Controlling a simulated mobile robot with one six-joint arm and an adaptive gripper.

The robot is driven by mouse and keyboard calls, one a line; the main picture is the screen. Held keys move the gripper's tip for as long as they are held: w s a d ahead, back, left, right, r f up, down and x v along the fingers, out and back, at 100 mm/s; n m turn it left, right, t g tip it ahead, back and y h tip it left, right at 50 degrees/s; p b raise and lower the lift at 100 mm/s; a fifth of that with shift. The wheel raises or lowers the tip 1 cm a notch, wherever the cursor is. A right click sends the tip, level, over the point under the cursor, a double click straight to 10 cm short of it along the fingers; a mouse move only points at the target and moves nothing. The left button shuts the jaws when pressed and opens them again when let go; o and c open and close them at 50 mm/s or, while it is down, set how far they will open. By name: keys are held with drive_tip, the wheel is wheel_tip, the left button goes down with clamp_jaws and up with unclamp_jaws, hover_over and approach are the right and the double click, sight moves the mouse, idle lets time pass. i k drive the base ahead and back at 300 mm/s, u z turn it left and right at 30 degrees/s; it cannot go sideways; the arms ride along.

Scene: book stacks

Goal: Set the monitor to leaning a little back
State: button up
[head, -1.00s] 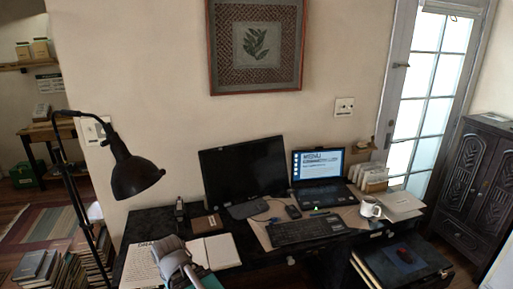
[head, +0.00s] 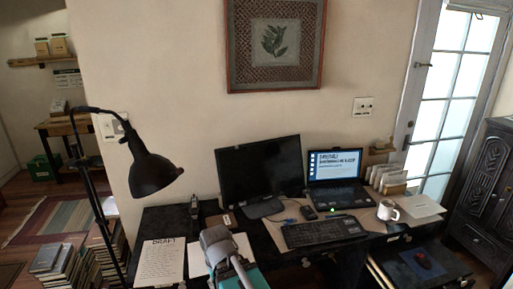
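The monitor (head: 260,168) stands on the desk against the wall, left of the laptop (head: 336,178). Its screen is dark and faces the room. Its base (head: 263,208) rests on the desk. The screen looks close to upright, but its exact tilt cannot be told from here.
The desk holds a keyboard (head: 325,232), a white mug (head: 388,210), a small brown box (head: 220,222) and a draft sheet (head: 160,260). A black lamp (head: 155,172) stands at left. A grey rounded shape on a stem (head: 222,248) covers part of the front desk.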

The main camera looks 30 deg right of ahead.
sight(252, 172)
drive_tip(key=z, duration=0.1)
drive_tip(key=i, duration=0.95)
